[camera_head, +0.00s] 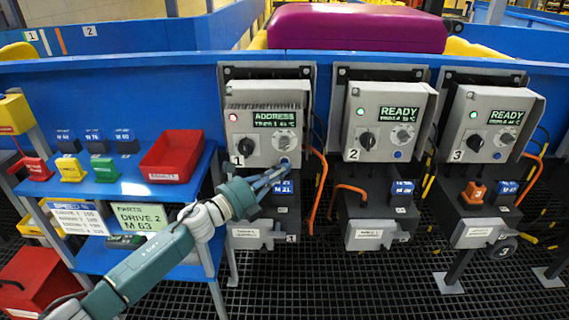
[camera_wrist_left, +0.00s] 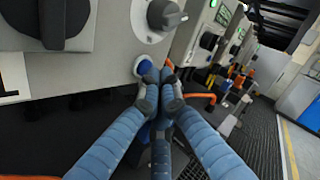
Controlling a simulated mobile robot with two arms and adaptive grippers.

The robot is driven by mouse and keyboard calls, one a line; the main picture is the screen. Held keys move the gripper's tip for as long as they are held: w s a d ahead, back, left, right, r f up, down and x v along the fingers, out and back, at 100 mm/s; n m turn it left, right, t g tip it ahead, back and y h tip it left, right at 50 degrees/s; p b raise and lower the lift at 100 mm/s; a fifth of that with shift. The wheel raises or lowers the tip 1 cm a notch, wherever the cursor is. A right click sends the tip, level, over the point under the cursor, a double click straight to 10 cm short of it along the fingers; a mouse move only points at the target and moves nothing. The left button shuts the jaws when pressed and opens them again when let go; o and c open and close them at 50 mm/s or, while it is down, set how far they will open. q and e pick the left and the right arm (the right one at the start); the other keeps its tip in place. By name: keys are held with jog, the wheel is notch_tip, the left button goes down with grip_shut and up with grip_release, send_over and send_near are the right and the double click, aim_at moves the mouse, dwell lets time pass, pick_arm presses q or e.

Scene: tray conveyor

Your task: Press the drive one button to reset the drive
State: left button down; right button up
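Drive one (camera_head: 258,153) is the grey box labelled 1, with a lit red lamp and a display reading ADDRESS. Its blue button (camera_head: 284,161) is at the lower right of the panel, and it also shows in the left wrist view (camera_wrist_left: 142,65). My left gripper (camera_head: 280,172) reaches up to it from below left. Its blue fingers are drawn together and empty, and the fingertips (camera_wrist_left: 160,88) are right by the button's lower edge. I cannot tell whether they touch it. My right gripper is not in view.
Drives two (camera_head: 382,145) and three (camera_head: 478,145) stand to the right, both reading READY with green lamps. Orange cables (camera_head: 318,190) hang between the drives. A blue shelf (camera_head: 95,185) with a red bin (camera_head: 172,157) and small coloured modules stands to the left.

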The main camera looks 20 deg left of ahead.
pick_arm(q)
jog(key=shift+w, duration=0.1)
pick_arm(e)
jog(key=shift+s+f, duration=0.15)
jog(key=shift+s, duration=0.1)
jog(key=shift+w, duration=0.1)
